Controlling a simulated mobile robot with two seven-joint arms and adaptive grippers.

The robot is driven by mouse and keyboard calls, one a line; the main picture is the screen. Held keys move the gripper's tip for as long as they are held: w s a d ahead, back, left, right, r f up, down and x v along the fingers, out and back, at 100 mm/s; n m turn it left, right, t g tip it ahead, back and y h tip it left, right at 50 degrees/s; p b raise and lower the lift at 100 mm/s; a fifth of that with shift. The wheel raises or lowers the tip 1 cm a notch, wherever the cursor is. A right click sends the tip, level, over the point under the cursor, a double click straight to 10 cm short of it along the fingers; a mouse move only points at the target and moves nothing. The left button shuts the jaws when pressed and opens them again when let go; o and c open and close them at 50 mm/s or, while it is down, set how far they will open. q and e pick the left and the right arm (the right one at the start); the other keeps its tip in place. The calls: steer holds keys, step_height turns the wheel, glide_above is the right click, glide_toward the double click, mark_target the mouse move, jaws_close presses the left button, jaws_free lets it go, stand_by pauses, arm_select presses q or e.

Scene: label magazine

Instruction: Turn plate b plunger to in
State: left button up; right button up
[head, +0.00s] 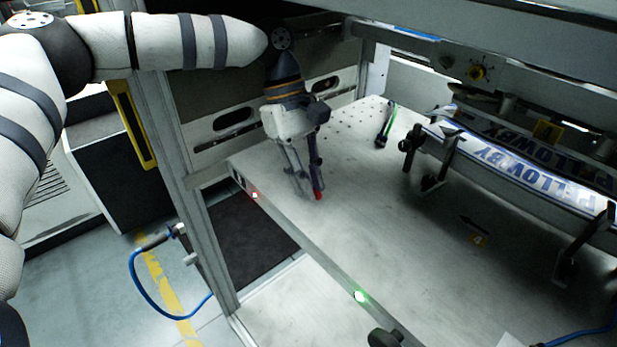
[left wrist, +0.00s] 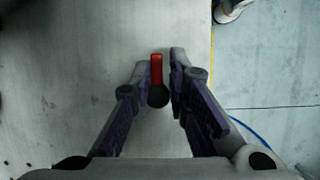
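A plunger with a red handle (left wrist: 156,70) and a dark round base (left wrist: 158,97) stands on the pale plate in the left wrist view. Its red tip (head: 319,195) shows in the head view beside my left fingertips. My left gripper (head: 306,184) points down over the far left corner of the plate. In the left wrist view my left gripper (left wrist: 159,72) is open, one finger on each side of the red handle, with small gaps visible. I cannot tell whether this is plate b's plunger.
The pale plate (head: 330,240) is mostly clear. A red light (head: 254,195) and a green light (head: 360,296) sit along its front edge. Dark clamps (head: 432,178) and a printed label strip (head: 500,160) stand at right. A metal post (head: 205,240) rises at left.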

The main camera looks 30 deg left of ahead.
arm_select(q)
steer(key=shift+o, duration=1.4)
steer(key=shift+w+r, duration=0.25)
steer(key=shift+w, duration=0.1)
steer(key=shift+f, duration=0.15)
steer(key=shift+s, duration=0.15)
